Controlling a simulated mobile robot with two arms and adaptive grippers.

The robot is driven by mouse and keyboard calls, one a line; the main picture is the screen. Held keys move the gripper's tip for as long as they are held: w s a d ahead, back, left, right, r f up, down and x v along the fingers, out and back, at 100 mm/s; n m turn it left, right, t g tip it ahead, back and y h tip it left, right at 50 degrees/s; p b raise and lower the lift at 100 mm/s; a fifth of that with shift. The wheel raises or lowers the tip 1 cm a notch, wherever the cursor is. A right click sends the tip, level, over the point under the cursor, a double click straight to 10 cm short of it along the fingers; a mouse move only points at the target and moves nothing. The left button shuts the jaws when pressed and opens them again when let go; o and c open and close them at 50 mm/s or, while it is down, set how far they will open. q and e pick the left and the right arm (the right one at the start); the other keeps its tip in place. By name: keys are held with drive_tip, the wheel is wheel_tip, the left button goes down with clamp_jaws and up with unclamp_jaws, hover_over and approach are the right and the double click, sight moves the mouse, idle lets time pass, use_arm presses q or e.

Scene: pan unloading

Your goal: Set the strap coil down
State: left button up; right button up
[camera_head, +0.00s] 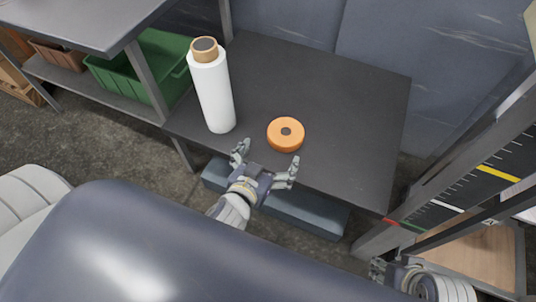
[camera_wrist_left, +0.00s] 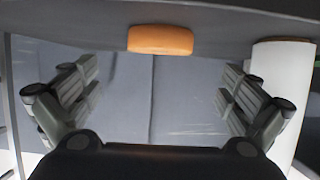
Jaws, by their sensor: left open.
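The orange strap coil (camera_head: 286,146) is a thick ring with a dark centre. It lies flat on the dark table (camera_head: 340,90) near its front edge. In the left wrist view the coil (camera_wrist_left: 160,40) shows edge-on against the table, beyond and between the fingers. My left gripper (camera_head: 267,158) is open and empty in front of the coil, fingers spread and apart from it. My right gripper (camera_head: 388,272) is partly in view at the lower right. Its jaws are too small and partly hidden to judge.
A tall white roll (camera_head: 213,92) with a brown top stands left of the coil; it also shows in the left wrist view (camera_wrist_left: 283,85). A green crate (camera_head: 140,70) sits on a shelf at left. The table's back right is clear.

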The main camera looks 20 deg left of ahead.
use_arm(q)
drive_tip(key=s+a+f+g, duration=0.2)
drive_tip(key=s+a+g, duration=0.1)
drive_tip(key=s+g, duration=0.2)
drive_tip(key=s+a+f+m+g, duration=0.1)
drive_tip(key=s+g, duration=0.4)
drive_tip(key=s, duration=0.5)
drive_tip(key=shift+a+f+m, duration=0.3)
drive_tip(key=shift+a+f, duration=0.5)
drive_tip(key=shift+a, duration=0.15)
drive_tip(key=shift+f, duration=0.1)
